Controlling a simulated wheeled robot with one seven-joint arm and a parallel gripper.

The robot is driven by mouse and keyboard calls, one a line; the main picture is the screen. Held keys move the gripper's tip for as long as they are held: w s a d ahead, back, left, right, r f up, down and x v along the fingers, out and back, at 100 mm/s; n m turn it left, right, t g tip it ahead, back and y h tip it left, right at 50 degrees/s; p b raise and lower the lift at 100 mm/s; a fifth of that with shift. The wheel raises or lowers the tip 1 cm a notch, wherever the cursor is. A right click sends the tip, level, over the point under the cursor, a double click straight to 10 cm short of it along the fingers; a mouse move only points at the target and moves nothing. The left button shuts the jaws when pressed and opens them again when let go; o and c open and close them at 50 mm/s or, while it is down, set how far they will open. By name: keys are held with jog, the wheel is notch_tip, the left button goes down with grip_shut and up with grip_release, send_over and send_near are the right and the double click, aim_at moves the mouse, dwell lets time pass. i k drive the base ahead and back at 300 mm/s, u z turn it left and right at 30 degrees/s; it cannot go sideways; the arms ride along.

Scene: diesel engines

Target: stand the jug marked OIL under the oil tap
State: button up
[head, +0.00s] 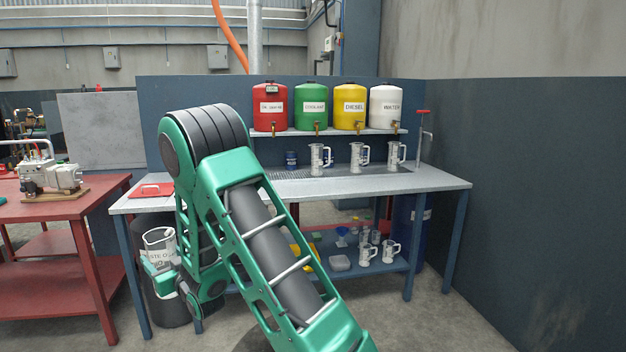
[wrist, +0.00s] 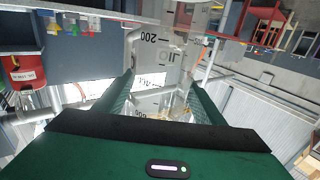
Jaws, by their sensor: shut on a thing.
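A clear jug (wrist: 165,45) with OIL lettering and volume marks fills the middle of the wrist view, appearing upside down there. My gripper (wrist: 162,100) is shut on it, one finger on each side. In the head view, my gripper (head: 162,268) is low at the left, in front of the bench's left end, with the jug (head: 158,238) at it. The red tank (head: 270,108), whose label is hard to read, stands at the left of the shelf with a brass tap (head: 273,127) below its front. My arm partly hides the bench below it.
Green coolant (head: 311,108), yellow diesel (head: 350,108) and white water (head: 386,108) tanks stand right of the red one. Jugs (head: 317,158) stand below those three. A dark blue can (head: 291,159) stands near the red tank's tap. A dark waste bin (head: 165,305) is beneath the bench (head: 435,180).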

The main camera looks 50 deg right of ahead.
aim_at(276, 175)
jog(key=z, duration=0.95)
